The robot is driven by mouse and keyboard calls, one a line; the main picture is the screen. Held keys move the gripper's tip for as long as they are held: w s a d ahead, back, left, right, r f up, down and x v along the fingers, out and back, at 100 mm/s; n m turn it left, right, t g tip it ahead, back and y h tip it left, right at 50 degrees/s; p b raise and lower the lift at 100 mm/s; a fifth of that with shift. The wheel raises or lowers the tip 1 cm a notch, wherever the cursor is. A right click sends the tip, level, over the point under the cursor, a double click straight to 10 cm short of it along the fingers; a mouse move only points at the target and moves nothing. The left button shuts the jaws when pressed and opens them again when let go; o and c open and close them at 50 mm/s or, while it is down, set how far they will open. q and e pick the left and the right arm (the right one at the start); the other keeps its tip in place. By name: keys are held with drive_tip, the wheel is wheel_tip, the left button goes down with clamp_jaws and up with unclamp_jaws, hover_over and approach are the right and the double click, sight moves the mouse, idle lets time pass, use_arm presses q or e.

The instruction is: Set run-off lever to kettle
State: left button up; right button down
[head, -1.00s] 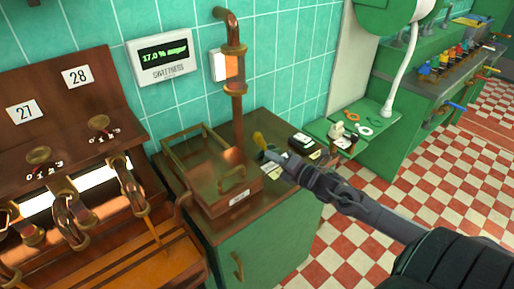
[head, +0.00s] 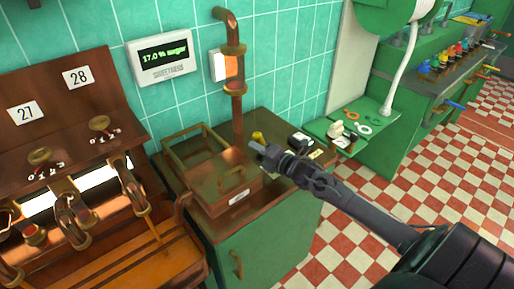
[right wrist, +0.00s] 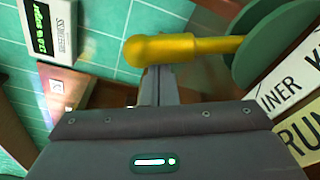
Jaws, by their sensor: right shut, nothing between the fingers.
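The run-off lever (head: 258,136) has a yellow handle and stands on the counter beside the copper box. In the right wrist view its yellow handle (right wrist: 180,48) points left from a green round hub (right wrist: 265,45). Pale labels lie beside the hub; one reads "RUN" (right wrist: 302,138) and the other ends in "INER", both cut off. My right gripper (head: 257,150) is shut and empty, just in front of the lever. In the right wrist view its fingertips (right wrist: 158,76) are right by the knob end; I cannot tell whether they touch it. My left gripper is not in view.
A copper box with a rail (head: 205,200) sits left of the lever, with a vertical copper pipe (head: 236,100) behind. A small black-and-white item (head: 300,143) stands to the right. The sweetness display (head: 163,55) reads 17.0 % sugar. Checkered floor is open at right.

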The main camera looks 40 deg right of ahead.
drive_tip(key=shift+d+r, duration=0.1)
drive_tip(key=shift+d+r+m, duration=0.15)
drive_tip(key=shift+m, duration=0.15)
drive_tip(key=shift+w+d+r, duration=0.1)
drive_tip(key=shift+d+r, duration=0.05)
drive_tip(key=shift+d+r+m, duration=0.3)
drive_tip(key=shift+d+m, duration=0.2)
drive_tip(key=shift+m, duration=0.2)
drive_tip(key=d+m, duration=0.1)
drive_tip(key=d+r+m, duration=0.1)
drive_tip(key=d+m, duration=0.1)
drive_tip(key=shift+w+t+b, duration=0.1)
drive_tip(key=shift+t+b, duration=0.2)
drive_tip(key=shift+t, duration=0.1)
drive_tip(key=shift+d+m+b, duration=0.3)
drive_tip(key=shift+d+m, duration=0.45)
drive_tip(key=shift+m, duration=0.25)
drive_tip(key=shift+w+d+m+t+b, duration=0.15)
drive_tip(key=shift+d+m+t+b, duration=0.25)
drive_tip(key=shift+d+m, duration=0.55)
drive_tip(key=shift+d+f+b, duration=0.1)
drive_tip(key=shift+d+b, duration=0.4)
drive_tip(key=shift+d, duration=0.15)
